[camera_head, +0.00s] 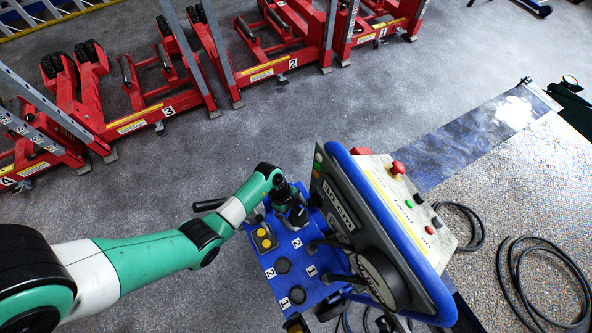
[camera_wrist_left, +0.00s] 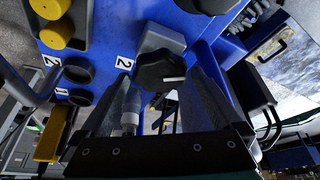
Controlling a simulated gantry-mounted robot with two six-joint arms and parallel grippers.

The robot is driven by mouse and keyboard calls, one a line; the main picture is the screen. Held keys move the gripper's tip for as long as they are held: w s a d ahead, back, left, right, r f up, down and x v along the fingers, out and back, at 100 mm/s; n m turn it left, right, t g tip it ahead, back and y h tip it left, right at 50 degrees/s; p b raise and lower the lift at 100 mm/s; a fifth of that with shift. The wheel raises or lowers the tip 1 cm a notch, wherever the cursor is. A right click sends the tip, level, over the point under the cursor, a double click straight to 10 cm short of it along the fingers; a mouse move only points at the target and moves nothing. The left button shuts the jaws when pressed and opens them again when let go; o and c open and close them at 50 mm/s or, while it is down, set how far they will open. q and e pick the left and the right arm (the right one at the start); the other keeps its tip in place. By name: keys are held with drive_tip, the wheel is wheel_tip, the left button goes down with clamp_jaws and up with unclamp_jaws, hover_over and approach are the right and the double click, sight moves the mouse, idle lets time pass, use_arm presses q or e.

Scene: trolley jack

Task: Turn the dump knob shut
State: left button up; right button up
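A black lobed knob (camera_wrist_left: 160,70) with a white pointer line is mounted on the blue panel (camera_wrist_left: 115,30). My left gripper (camera_wrist_left: 163,80) is open, with one finger on each side of the lower part of the knob in the left wrist view. I cannot tell whether the fingers touch it. In the head view my left gripper (camera_head: 291,206) is over the top end of the blue panel (camera_head: 285,265) and hides most of the knob. My right gripper is not in view.
A tilted control console (camera_head: 375,215) with a red emergency button (camera_head: 398,168) stands close on the right. Yellow buttons (camera_head: 264,240) and dark round knobs are on the panel. Red jack units (camera_head: 160,90) stand at the back. Cables (camera_head: 540,275) lie at right.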

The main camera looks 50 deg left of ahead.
use_arm(q)
drive_tip(key=c, duration=1.1)
drive_tip(key=shift+o, duration=0.2)
drive_tip(key=shift+w+m+g+h+p, duration=0.15)
drive_tip(key=shift+m+g+h+p, duration=0.25)
drive_tip(key=shift+m, duration=0.9)
drive_tip(key=shift+w+m+g, duration=0.1)
drive_tip(key=shift+m+g, duration=0.6)
drive_tip(key=shift+m, duration=0.9)
drive_tip(key=o, duration=1.1)
drive_tip(key=shift+o, duration=0.2)
